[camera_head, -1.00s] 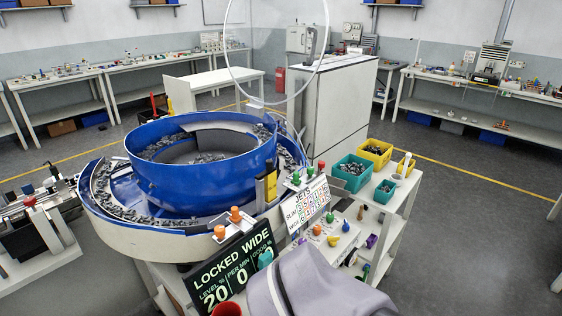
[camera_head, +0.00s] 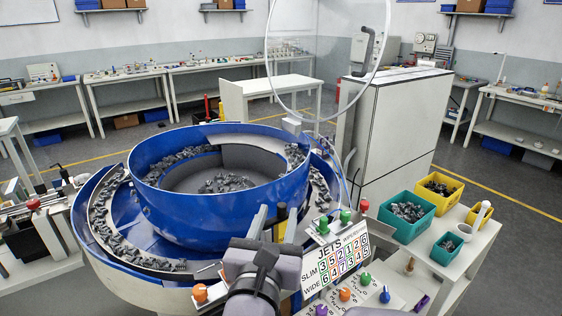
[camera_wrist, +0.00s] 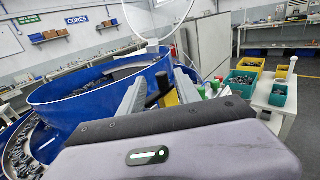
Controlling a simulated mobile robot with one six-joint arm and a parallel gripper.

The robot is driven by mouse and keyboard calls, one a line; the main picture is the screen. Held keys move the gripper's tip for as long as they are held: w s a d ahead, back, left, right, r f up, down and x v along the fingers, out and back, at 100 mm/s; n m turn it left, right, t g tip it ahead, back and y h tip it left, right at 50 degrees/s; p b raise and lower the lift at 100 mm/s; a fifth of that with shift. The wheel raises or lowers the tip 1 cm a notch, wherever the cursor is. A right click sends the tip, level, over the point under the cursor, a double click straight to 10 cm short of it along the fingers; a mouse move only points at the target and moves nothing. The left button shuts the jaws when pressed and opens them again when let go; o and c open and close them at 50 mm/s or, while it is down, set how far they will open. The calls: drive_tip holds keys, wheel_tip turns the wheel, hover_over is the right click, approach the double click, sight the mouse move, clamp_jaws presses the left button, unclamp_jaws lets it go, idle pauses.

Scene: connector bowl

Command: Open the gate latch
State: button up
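The gate latch looks to be the small black lever (camera_wrist: 158,94) beside a yellow plate (camera_wrist: 171,99) at the bowl's right rim. In the wrist view it lies between the two fingers of my gripper (camera_wrist: 160,88). The fingers stand apart, with a gap on both sides of the lever; I cannot tell how deep it sits between them. In the head view my gripper (camera_head: 274,224) is at the near right rim of the blue bowl (camera_head: 225,185) and hides most of the latch. A dark piece (camera_head: 281,214) shows between the fingertips.
The jets panel (camera_head: 335,262) with coloured knobs stands close to the right of my gripper. Green bins (camera_head: 408,217) and a yellow bin (camera_head: 440,190) sit on the right-hand table. A clear round shield (camera_head: 328,60) hangs above the bowl. A tall grey cabinet (camera_head: 400,130) stands behind.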

sight(282, 204)
drive_tip(key=w, duration=0.2)
drive_tip(key=w+d+b, duration=0.1)
drive_tip(key=w, duration=0.3)
drive_tip(key=shift+w+d+f, duration=0.15)
drive_tip(key=shift+w+d, duration=0.1)
drive_tip(key=shift+w, duration=0.1)
clamp_jaws()
